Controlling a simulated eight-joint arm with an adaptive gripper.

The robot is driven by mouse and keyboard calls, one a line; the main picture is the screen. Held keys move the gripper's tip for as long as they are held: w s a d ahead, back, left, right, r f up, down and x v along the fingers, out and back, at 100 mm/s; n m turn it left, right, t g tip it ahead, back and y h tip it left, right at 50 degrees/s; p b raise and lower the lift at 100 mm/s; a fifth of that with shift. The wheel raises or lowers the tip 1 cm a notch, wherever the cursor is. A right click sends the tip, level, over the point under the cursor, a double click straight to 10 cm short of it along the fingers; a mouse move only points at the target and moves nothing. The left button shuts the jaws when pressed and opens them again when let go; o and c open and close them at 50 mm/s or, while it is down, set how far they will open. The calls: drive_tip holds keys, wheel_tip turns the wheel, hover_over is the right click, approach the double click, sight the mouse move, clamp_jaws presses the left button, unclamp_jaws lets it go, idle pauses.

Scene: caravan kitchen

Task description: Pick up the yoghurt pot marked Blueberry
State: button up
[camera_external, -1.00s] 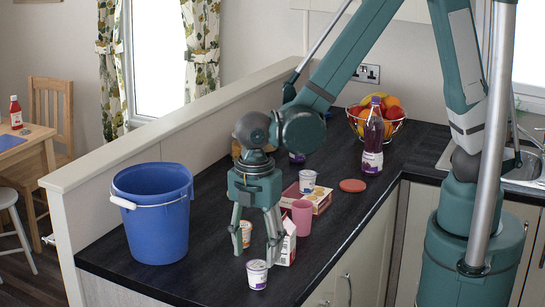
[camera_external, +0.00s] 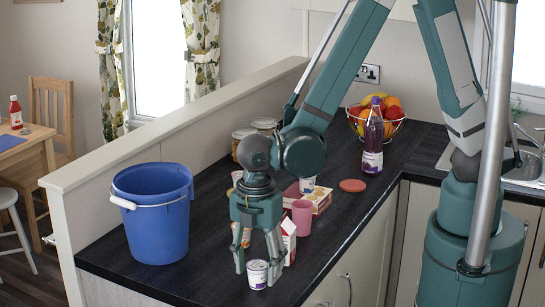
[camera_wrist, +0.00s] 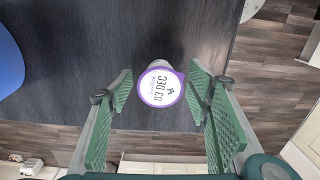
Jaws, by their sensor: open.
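A small white yoghurt pot (camera_external: 257,275) stands near the front end of the dark worktop. In the wrist view its white lid (camera_wrist: 161,87) has a purple rim and reads 03 DEC; I cannot read a flavour name. My gripper (camera_external: 256,270) points down with its fingers open on either side of this pot. In the wrist view my gripper (camera_wrist: 160,86) has the pot between its fingertips, with gaps on both sides. Another white pot (camera_external: 308,185) stands further back, its label unreadable. A pot with orange marking (camera_external: 243,237) is partly hidden behind my fingers.
A blue bucket (camera_external: 152,215) stands left. Close behind my gripper are a red-and-white carton (camera_external: 288,240), a pink cup (camera_external: 301,216) and a low box (camera_external: 321,198). A purple bottle (camera_external: 373,140) and fruit bowl (camera_external: 390,118) stand further back. The worktop edge is close by.

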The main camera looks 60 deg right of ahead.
sight(257, 264)
idle(0.4)
drive_tip(key=c, duration=1)
drive_tip(key=shift+r, duration=0.2)
drive_tip(key=shift+r, duration=4.85)
